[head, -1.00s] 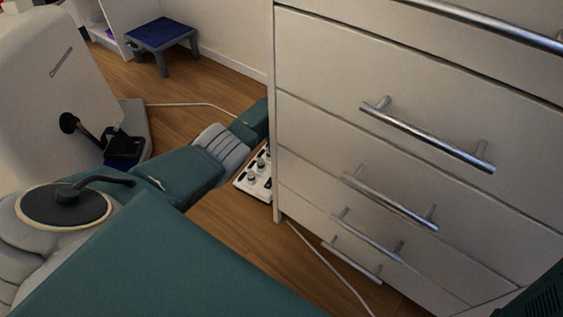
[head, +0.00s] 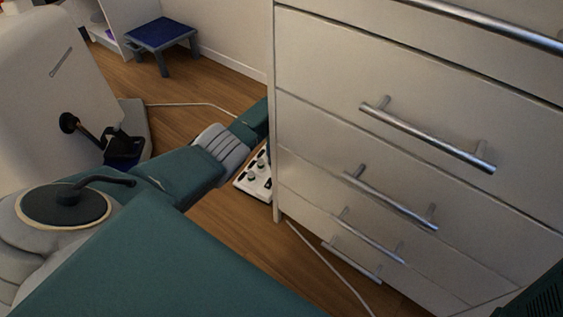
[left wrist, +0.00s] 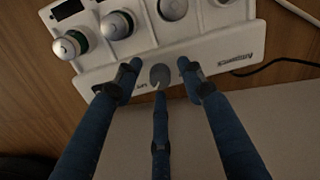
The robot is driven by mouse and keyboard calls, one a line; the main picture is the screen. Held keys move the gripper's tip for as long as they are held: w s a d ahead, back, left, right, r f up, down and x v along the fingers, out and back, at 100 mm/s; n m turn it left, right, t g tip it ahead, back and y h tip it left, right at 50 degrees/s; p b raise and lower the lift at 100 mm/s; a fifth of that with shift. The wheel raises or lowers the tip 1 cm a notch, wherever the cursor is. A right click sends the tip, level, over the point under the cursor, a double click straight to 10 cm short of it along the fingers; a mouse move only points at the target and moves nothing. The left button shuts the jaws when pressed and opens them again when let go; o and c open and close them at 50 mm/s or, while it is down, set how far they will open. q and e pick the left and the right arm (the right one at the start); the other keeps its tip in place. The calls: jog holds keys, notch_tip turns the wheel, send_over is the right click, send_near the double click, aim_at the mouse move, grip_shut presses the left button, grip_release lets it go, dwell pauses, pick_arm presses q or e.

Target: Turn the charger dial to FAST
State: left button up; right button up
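The white charger (head: 246,185) sits low beside the cabinet, partly hidden by my left arm in the head view. In the left wrist view the charger (left wrist: 205,52) fills the top, with round-topped items in its bays. Its small grey dial (left wrist: 160,75) with a pale pointer is on the front strip. Print beside the dial is partly covered and too small to read. My left gripper (left wrist: 159,70) has its blue fingers spread around the dial, with gaps showing at both sides. Contact by the lower finger cannot be told. My right gripper is in neither view.
A white drawer cabinet (head: 420,75) with metal handles stands close on the right of my left arm. A pale cable (head: 330,265) runs over the wooden floor. A blue step stool (head: 160,35) stands at the back. A dark cable (left wrist: 275,65) lies beside the charger.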

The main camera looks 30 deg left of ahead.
pick_arm(q)
jog(key=shift+r, duration=0.1)
notch_tip(320, 180, up, 12)
dwell(0.5)
dwell(0.5)
